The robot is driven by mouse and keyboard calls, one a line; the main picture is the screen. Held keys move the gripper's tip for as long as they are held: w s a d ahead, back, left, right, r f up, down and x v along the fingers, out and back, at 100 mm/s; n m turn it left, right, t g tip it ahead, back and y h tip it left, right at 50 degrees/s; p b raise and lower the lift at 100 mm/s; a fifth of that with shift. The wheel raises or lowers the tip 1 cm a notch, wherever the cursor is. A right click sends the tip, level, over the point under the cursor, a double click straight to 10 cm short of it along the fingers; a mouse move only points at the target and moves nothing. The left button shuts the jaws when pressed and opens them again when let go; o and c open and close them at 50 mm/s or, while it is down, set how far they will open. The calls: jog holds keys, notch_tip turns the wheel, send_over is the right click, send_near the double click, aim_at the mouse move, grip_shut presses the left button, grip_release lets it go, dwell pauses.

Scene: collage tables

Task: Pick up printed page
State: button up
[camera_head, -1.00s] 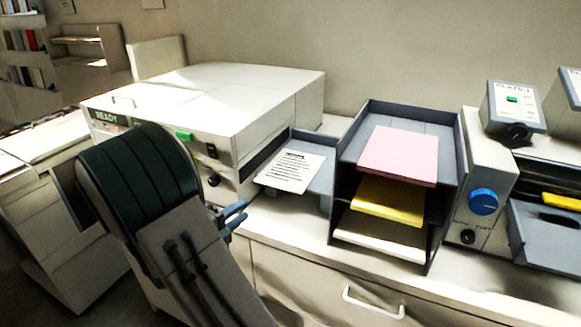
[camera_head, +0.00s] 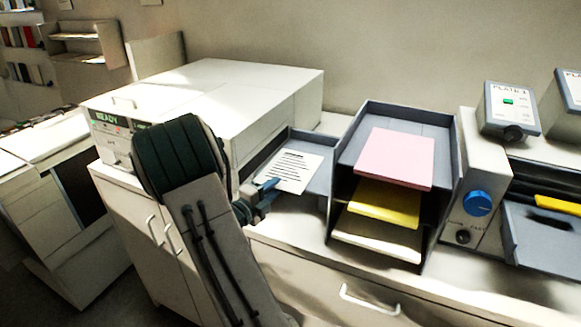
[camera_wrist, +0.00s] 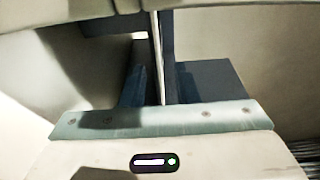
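My gripper (camera_head: 266,193) is at the page's near left edge, with a blue fingertip overlapping that edge in the head view. Its fingers look parted, one above the other. In the wrist view, my gripper (camera_wrist: 153,85) shows as two dark fingers with a thin pale strip between them, perhaps the page edge-on. I cannot tell whether either finger touches it.
The white printer (camera_head: 215,95) with a READY display stands behind my arm. Right of the tray is a dark sorter (camera_head: 447,150) with pink (camera_head: 395,157), yellow (camera_head: 385,200) and white sheets. A machine with a blue knob (camera_head: 477,204) stands farther right.

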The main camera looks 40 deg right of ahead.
jog(key=shift+d, duration=0.15)
grip_shut()
jog(key=shift+r, duration=0.15)
